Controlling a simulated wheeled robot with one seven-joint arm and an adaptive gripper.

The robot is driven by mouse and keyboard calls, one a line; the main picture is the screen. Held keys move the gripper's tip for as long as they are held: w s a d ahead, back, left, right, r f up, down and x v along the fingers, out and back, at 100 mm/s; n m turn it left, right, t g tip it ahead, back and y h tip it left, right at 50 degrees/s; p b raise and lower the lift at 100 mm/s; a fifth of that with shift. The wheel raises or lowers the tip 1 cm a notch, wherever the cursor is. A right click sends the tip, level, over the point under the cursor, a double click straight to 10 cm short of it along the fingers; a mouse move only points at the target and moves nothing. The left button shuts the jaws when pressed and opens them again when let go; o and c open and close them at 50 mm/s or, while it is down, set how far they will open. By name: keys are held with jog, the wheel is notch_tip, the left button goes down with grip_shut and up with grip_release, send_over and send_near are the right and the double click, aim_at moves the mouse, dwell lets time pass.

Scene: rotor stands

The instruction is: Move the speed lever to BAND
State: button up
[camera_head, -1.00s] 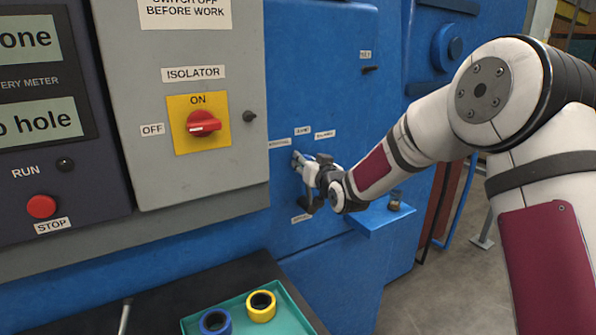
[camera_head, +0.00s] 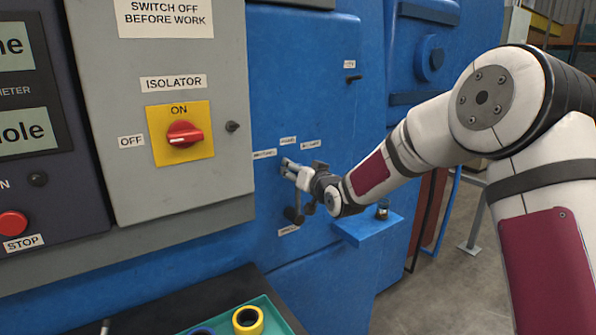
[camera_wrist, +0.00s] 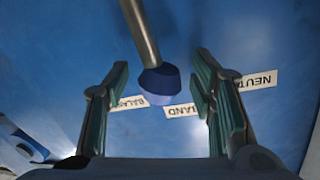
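The speed lever (camera_wrist: 142,32) shows in the wrist view as a metal rod from the top edge, ending in a dark blue knob. The knob is between my gripper's (camera_wrist: 160,88) spread fingers, apart from both. The BAND label (camera_wrist: 182,110) is just below and right of the knob, the BALANCE label (camera_wrist: 130,103) to its left and the NEUTRAL label (camera_wrist: 255,81) to the far right; the lettering is upside down.
A blue ledge (camera_head: 368,227) with a small jar sits to the right. A grey isolator box (camera_head: 210,60) stands left. A teal tray (camera_head: 285,320) with rings is below.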

jog(key=v, duration=1.2)
jog(key=shift+d, duration=0.1)
jog(key=s+d+r+g+h, duration=0.2)
jog(key=s+d+h, duration=0.1)
jog(key=s+d, duration=0.4)
jog(key=s+d+r+g+h, duration=0.2)
jog(key=s+d+g+h, duration=0.15)
jog(key=s, duration=0.65)
jog(key=s+d+f+g, duration=0.1)
jog(key=s+d+g, duration=0.1)
jog(key=s, duration=0.9)
jog(key=s+d+f+m+g, duration=0.1)
jog(key=s+d+g, duration=0.1)
jog(key=s, duration=0.9)
